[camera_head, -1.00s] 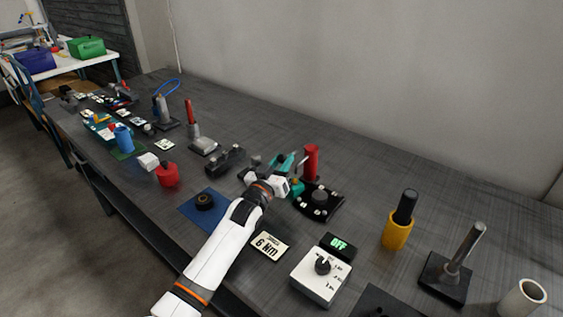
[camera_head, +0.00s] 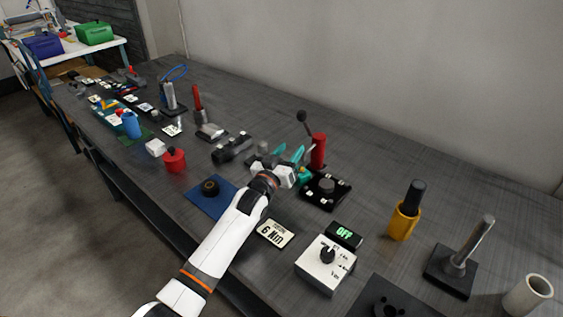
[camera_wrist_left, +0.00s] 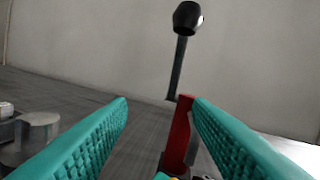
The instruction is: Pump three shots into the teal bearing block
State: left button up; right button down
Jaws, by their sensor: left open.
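A red pump post (camera_head: 318,152) stands at the back edge of a black base (camera_head: 325,191). Its dark lever stands up and ends in a black ball knob (camera_head: 301,115). In the left wrist view, the knob (camera_wrist_left: 187,17) is high above and beyond my fingertips. The red post (camera_wrist_left: 179,138) shows between the fingers, farther off. The teal bearing block (camera_head: 304,177) is mostly hidden behind my left wrist; a teal bit shows at the bottom of the wrist view. My left gripper (camera_head: 289,152) has teal fingers, spread and empty, left of the post. My right gripper is not in view.
A blue mat with a black ring (camera_head: 210,187), a 6 Nm card (camera_head: 275,233) and a white dial box (camera_head: 326,263) lie near my arm. A display reading OFF (camera_head: 344,234) and a yellow holder (camera_head: 404,222) stand to the right. A dark clamp (camera_head: 232,148) lies left.

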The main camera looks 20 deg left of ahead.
pick_arm(q)
jog(key=s, duration=0.3)
jog(key=s+a+f, duration=0.1)
jog(key=s, duration=0.7)
jog(key=shift+s+a+f, duration=0.1)
jog(key=shift+a+f, duration=0.25)
